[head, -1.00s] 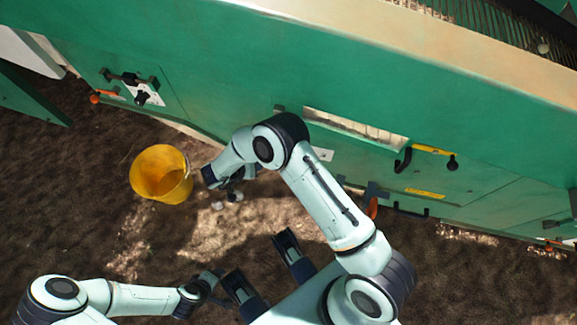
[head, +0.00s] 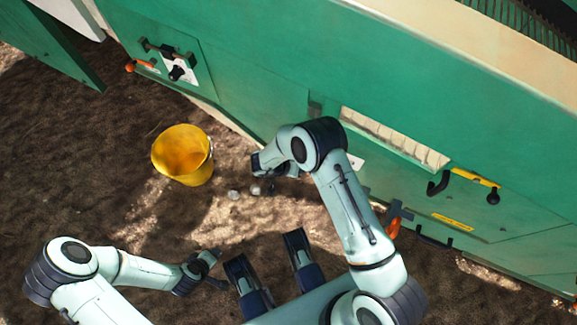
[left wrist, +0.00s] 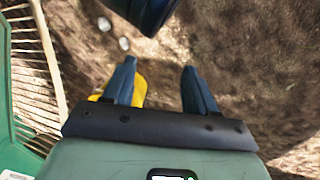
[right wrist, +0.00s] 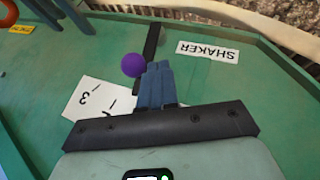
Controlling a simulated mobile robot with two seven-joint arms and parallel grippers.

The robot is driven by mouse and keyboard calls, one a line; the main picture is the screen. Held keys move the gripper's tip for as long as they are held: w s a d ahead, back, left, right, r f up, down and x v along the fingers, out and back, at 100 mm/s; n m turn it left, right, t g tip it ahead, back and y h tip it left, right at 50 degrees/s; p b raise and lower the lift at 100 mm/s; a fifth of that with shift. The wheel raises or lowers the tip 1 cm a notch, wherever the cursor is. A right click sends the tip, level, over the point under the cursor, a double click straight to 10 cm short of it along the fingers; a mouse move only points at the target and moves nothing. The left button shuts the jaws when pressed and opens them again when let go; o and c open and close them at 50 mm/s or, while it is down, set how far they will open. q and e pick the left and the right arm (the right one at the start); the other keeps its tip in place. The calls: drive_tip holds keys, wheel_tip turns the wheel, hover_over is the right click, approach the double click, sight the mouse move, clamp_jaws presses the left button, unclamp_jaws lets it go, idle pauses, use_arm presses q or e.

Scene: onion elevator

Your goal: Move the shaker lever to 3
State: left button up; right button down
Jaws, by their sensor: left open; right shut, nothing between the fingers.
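The shaker lever shows in the right wrist view as a purple ball knob (right wrist: 132,65) by a dark bar on the green panel. A white scale plate (right wrist: 90,98) with a 3 and line marks lies left of my fingers, and a white SHAKER label (right wrist: 207,51) lies to the right, upside down. My right gripper (right wrist: 157,68) is shut and empty, its fingertips close beside the knob; I cannot tell whether they touch. My left gripper (left wrist: 159,68) is open and empty above the ground.
A yellow bucket (head: 182,156) stands on the brown ground near the long green machine (head: 260,70). Pale onions (head: 234,194) lie beside it. Open ground lies at left.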

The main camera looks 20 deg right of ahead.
drive_tip(key=shift+s+d, duration=0.35)
drive_tip(key=shift+d, duration=0.05)
